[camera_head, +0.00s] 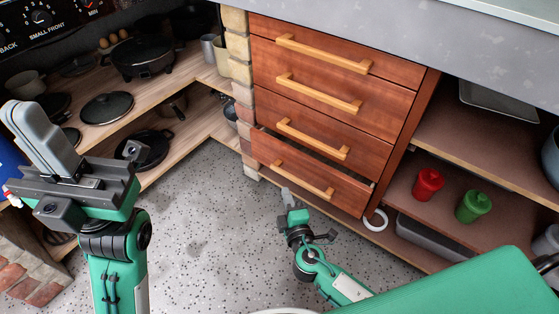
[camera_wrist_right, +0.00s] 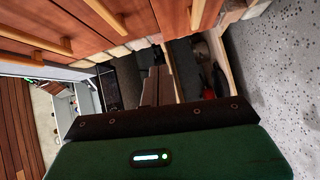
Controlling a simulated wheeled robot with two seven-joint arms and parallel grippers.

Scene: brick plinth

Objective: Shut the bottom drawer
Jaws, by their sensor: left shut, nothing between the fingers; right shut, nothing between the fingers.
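The bottom drawer (camera_head: 345,189) of the reddish wooden drawer unit stands slightly open, with a dark gap above its front. It has a pale wooden bar handle (camera_head: 301,180). My right gripper (camera_head: 287,194) is shut and empty, low in front of this drawer near the left end of its handle. Whether it touches the front I cannot tell. In the right wrist view the shut fingers (camera_wrist_right: 158,84) point toward wooden fronts and a dark opening. My left gripper (camera_head: 30,125) is shut and empty, raised at the far left, away from the drawers.
Drawers above (camera_head: 335,85) look closed. A brick pillar (camera_head: 240,90) borders the unit on the left. A white ring (camera_head: 375,220) is by the unit's lower right. Speckled floor (camera_head: 200,220) is clear.

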